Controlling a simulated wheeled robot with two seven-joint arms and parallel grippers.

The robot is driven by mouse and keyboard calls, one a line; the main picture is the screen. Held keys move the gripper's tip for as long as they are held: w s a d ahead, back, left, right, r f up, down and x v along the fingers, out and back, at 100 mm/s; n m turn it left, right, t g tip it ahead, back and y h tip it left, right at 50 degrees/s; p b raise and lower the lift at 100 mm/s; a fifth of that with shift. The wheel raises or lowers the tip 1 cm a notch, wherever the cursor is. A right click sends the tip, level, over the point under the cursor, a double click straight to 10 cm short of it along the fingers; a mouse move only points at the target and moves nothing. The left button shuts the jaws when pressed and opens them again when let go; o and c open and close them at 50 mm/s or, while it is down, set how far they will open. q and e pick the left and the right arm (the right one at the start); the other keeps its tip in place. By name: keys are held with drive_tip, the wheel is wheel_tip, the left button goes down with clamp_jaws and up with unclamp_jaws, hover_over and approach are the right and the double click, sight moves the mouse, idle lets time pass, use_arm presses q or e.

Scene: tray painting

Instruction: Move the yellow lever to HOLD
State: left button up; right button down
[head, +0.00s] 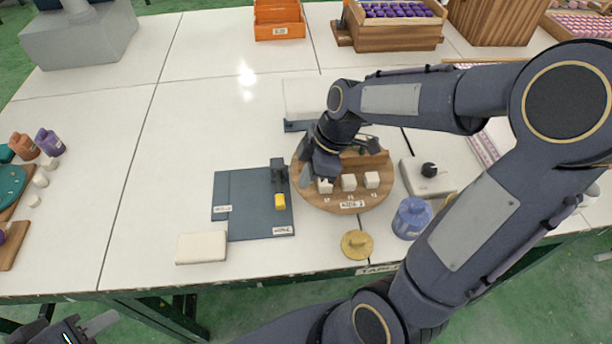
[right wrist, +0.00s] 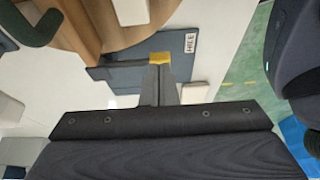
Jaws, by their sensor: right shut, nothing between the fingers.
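The yellow lever tip (head: 280,201) is on the right part of a dark blue plate (head: 245,190), in front of a dark post (head: 278,170). A white label (head: 284,231) is at the plate's near right corner; in the right wrist view this label (right wrist: 191,42) seems to read HOLD. Another label (head: 222,209), too small to read, is at the left edge. My right gripper (head: 310,178) is shut and empty, right of the lever. In the right wrist view its fingers (right wrist: 158,85) line up with the yellow tip (right wrist: 160,57); contact is unclear. My left gripper (head: 90,328) is partly cut off at lower left.
A round wooden board (head: 340,205) with white blocks is under my right gripper. A yellow knobbed disc (head: 357,245), a blue bottle (head: 411,218) and a black-knobbed box (head: 428,178) stand to the right. A cream block (head: 201,248) lies front left. The table's left middle is clear.

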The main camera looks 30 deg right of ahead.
sight(279, 187)
drive_tip(key=x, duration=0.7)
drive_tip(key=shift+f, duration=0.1)
drive_tip(key=shift+a, duration=0.1)
